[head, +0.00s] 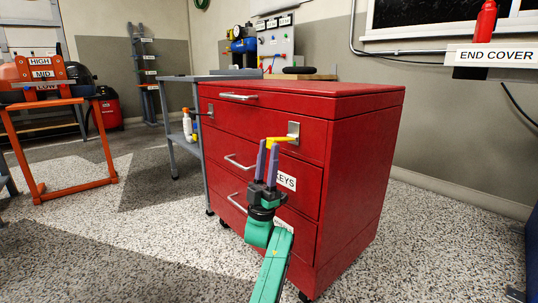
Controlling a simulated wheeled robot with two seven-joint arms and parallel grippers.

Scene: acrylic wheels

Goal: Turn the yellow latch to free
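The yellow latch (282,140) is a small bar on the upper right of the red cabinet's (362,165) front. It lies nearly level, pointing left from a pale metal plate (293,130).
The cabinet has several drawers with silver handles (238,97) and a "KEYS" label (285,181). A grey cart (170,135) stands against its left side. An orange stand (60,105) is farther left. The speckled floor in front is clear.

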